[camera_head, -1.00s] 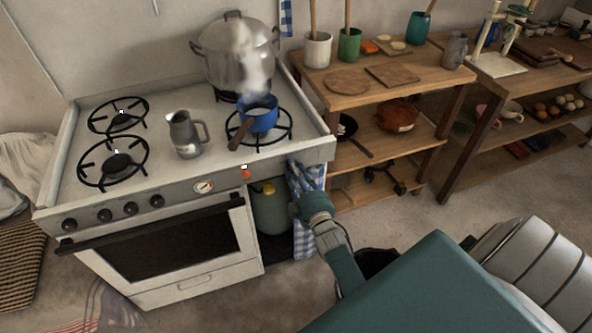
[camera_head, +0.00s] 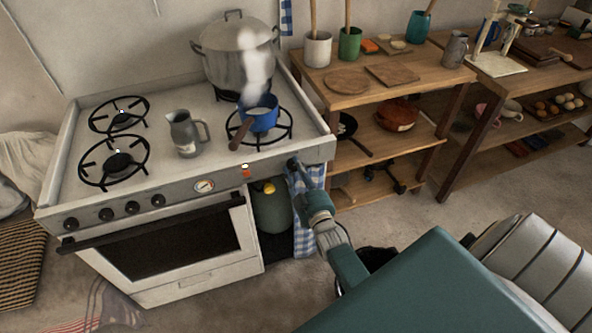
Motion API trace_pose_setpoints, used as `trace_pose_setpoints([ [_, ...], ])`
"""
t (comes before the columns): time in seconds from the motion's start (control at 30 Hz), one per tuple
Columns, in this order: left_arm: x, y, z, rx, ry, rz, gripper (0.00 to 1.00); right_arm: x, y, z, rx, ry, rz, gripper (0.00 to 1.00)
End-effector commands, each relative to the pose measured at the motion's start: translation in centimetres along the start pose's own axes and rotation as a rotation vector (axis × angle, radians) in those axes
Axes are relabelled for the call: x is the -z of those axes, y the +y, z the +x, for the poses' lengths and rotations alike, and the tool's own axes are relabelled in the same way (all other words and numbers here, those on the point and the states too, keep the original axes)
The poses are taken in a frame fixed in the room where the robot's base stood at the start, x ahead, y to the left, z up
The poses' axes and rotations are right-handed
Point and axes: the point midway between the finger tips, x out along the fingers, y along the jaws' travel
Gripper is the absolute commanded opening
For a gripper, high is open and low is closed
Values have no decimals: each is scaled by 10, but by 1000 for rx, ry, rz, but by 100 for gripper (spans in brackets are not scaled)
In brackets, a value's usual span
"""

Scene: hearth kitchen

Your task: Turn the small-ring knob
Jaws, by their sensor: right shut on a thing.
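The stove (camera_head: 230,178) has a grey front panel with several dark knobs (camera_head: 130,207) in a row at its left. My right gripper (camera_head: 293,163) is at the right end of this panel, above the hanging checked towel (camera_head: 306,230). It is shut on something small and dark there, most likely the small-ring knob. The fingers hide the knob, and its turn angle cannot be made out. A blue saucepan (camera_head: 262,116) steams on the front right ring. My left gripper is not in view.
A large steel pot (camera_head: 232,62) stands on the back right ring and a grey jug (camera_head: 184,136) in the middle of the hob. A green gas bottle (camera_head: 271,207) is beside the oven. A wooden shelf (camera_head: 392,95) stands close at right.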

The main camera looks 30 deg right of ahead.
Motion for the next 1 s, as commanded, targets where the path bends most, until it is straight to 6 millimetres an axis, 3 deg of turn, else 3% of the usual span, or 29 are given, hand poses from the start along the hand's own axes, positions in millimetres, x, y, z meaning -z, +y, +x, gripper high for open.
trace_pose_setpoints([
  [0.03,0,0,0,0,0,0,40,13,-1,4,-1,26,5,4],
  [0.33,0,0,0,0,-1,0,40,13,0,4,-1,26,5,4],
  [0.37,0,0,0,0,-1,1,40,13,0,4,-2,26,5,32],
  [0.47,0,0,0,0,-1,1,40,12,0,4,-2,24,4,49],
  [0.83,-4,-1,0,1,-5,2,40,5,0,0,-2,11,3,49],
  [1.0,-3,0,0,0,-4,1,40,3,0,-21,-1,8,3,49],
])
